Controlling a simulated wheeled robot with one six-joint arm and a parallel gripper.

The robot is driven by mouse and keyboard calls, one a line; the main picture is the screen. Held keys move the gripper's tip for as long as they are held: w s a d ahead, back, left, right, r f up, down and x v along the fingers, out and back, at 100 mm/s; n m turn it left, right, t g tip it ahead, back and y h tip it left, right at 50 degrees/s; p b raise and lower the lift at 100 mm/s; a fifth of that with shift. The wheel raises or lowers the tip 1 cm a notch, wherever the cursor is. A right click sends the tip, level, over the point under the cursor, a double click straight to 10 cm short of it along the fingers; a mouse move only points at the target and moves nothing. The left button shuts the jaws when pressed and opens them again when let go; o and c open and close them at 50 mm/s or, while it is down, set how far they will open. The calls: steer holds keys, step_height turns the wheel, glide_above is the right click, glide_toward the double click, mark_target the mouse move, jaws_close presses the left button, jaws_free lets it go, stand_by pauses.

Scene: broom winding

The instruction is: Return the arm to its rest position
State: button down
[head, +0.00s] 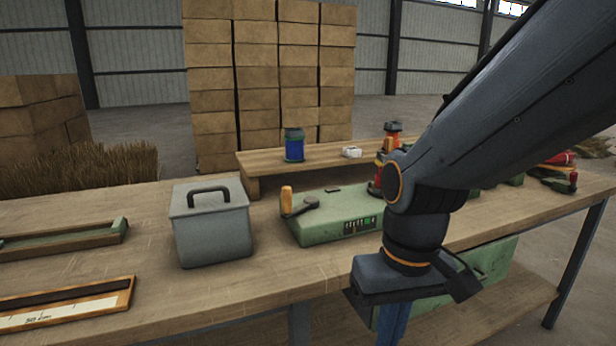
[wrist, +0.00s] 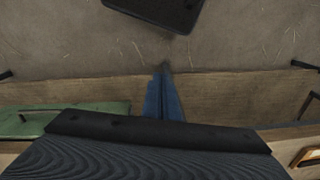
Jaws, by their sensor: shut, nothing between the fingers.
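My arm reaches in from the upper right of the head view and bends down at the wrist. My gripper (head: 391,325) hangs low in front of the bench's front edge, and its blue fingers run off the bottom of the picture. In the wrist view my gripper (wrist: 162,95) shows its blue fingers together with nothing between them. Below it lie the floor (wrist: 80,40) and the bench's lower shelf (wrist: 230,95). The arm hides part of the bench top and part of the green machine (head: 335,220).
The workbench (head: 150,290) holds a grey lidded box (head: 212,230), a green tray (head: 65,240) and a measuring board (head: 65,305). A raised shelf (head: 265,160) carries a blue spool (head: 294,146). A green case (head: 495,262) sits under the bench. Stacked boxes (head: 270,70) stand behind.

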steer(key=d+r+m+p, duration=0.2)
steer(key=d+r+p, duration=0.5)
steer(key=p, duration=0.6)
steer(key=shift+s+d+h, duration=0.15)
steer(key=shift+d+h, duration=0.15)
